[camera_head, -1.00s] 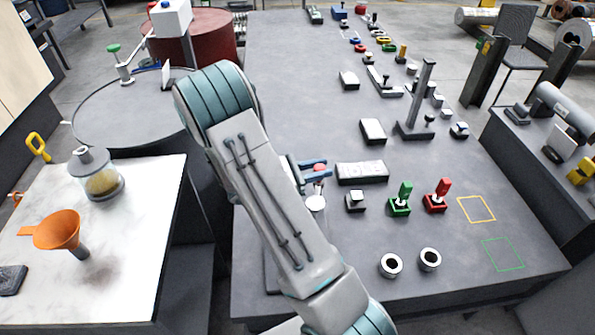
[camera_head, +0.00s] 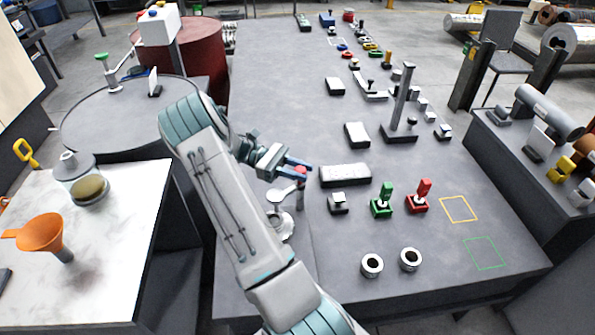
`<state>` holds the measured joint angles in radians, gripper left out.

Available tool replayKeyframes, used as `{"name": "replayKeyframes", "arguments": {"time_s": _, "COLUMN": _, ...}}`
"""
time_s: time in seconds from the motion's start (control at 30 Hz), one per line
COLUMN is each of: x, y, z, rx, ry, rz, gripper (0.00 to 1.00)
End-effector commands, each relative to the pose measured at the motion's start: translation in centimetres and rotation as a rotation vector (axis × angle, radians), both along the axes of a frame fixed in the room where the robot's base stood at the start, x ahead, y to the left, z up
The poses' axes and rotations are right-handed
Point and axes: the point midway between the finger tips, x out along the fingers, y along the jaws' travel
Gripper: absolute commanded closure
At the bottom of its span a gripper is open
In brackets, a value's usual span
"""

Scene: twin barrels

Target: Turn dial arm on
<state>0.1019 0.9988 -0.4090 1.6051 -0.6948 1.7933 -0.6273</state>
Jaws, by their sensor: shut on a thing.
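The dial arm device (camera_head: 281,228) stands at the left edge of the long dark table, partly hidden behind my arm. It has a silver base, a pale flat round piece (camera_head: 276,194) and a short post topped by a pinkish-red knob (camera_head: 300,171). My gripper (camera_head: 300,170) reaches in from the left with its blue fingers at the knob. The fingers are shut on the knob, though the exact contact is small in this view. I cannot tell the dial's marked position.
A white-topped box (camera_head: 345,175) lies just right of my gripper. Green (camera_head: 382,200) and red (camera_head: 418,196) handled pieces and two silver rings (camera_head: 372,265) stand further right and in front. An orange funnel (camera_head: 42,236) is on the left table.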

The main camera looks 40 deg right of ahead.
Motion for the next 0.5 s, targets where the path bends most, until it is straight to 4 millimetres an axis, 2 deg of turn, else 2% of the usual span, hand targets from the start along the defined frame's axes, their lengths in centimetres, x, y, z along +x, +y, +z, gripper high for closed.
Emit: {"name": "replayKeyframes", "arguments": {"time_s": 0.5, "x": 0.34, "y": 0.48, "z": 0.06, "rx": -0.003, "ry": 0.002, "rz": -0.026, "gripper": 1.0}}
